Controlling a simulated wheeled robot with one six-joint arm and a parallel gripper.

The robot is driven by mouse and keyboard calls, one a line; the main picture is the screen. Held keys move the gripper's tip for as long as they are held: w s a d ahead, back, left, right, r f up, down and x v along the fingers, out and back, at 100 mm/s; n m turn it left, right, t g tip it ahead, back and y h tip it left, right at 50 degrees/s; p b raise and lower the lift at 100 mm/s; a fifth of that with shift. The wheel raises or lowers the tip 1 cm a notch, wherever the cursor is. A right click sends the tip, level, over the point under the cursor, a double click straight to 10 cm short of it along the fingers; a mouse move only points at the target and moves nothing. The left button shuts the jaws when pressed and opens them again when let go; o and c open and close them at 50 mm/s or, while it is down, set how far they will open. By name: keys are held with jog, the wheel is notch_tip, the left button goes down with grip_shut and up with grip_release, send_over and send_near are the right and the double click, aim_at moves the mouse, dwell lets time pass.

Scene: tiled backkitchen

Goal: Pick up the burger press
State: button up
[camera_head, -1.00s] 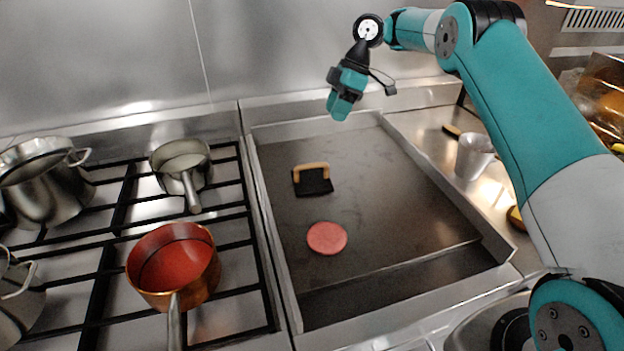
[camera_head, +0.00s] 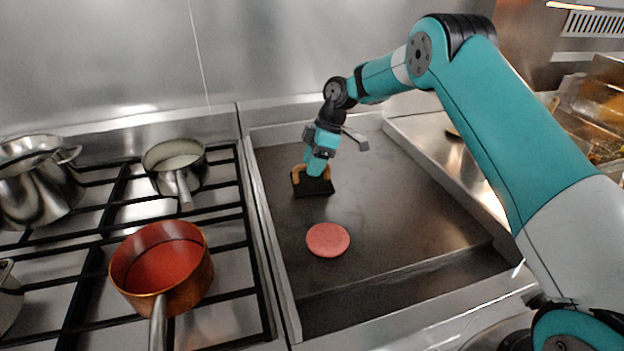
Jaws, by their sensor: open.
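The burger press (camera_head: 312,187) is a dark square plate with a light wooden handle. It rests on the dark griddle (camera_head: 400,220), near the back left. My gripper (camera_head: 311,168) points down at the press, with its teal fingers at the handle. The fingers hide part of the handle. The jaws are open; whether they touch the handle I cannot tell.
A pink patty (camera_head: 328,239) lies on the griddle in front of the press. The griddle's right part is clear.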

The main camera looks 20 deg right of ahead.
jog(key=shift+a+f, duration=0.2)
jog(key=shift+f, duration=0.35)
grip_shut()
jog(key=shift+r, duration=0.1)
